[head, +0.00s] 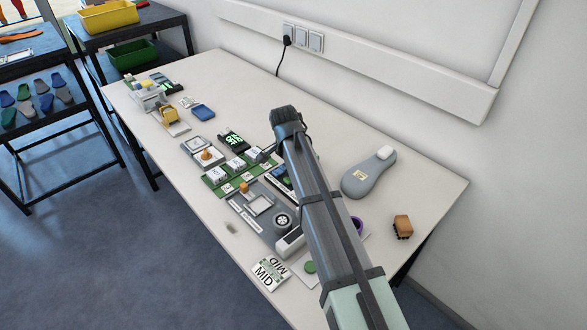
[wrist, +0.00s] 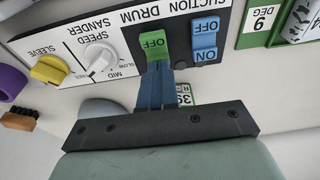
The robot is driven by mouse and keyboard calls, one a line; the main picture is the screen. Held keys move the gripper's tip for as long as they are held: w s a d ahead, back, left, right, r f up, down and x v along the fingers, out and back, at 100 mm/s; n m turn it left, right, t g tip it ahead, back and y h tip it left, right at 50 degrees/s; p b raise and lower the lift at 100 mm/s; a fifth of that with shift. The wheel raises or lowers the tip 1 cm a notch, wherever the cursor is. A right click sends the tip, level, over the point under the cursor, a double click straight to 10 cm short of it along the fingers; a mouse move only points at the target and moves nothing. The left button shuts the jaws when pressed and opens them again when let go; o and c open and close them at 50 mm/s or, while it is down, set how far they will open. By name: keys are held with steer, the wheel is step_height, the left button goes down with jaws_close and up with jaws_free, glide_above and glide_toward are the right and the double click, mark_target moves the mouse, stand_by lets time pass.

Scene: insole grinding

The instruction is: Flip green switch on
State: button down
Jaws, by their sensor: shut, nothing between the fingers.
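The green switch (wrist: 156,44) is on the white and black control panel in the wrist view, where the picture is upside down. Its OFF marking shows; its other end is hidden behind my fingers. My gripper (wrist: 156,68) is shut and empty, its blue-grey fingertips at the edge of the green switch. I cannot tell whether they touch it. A blue switch (wrist: 204,38) marked OFF and ON sits just to the right of it. In the head view my arm covers part of the equipment, and I cannot make out the green switch or the fingertips there.
A white knob (wrist: 100,57) and a yellow knob (wrist: 48,68) sit left of the switches. A grey insole-shaped device (head: 369,172) and a brown brush (head: 402,225) lie right of my arm. The far table (head: 235,75) has free room.

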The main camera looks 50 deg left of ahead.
steer(key=shift+s+f, duration=0.1)
steer(key=shift+s, duration=0.1)
steer(key=shift+s+r, duration=0.2)
steer(key=shift+s, duration=0.5)
step_height(320, 180, up, 14)
steer(key=s, duration=0.2)
steer(key=shift+s, duration=0.2)
steer(key=shift+f, duration=0.1)
stand_by(0.7)
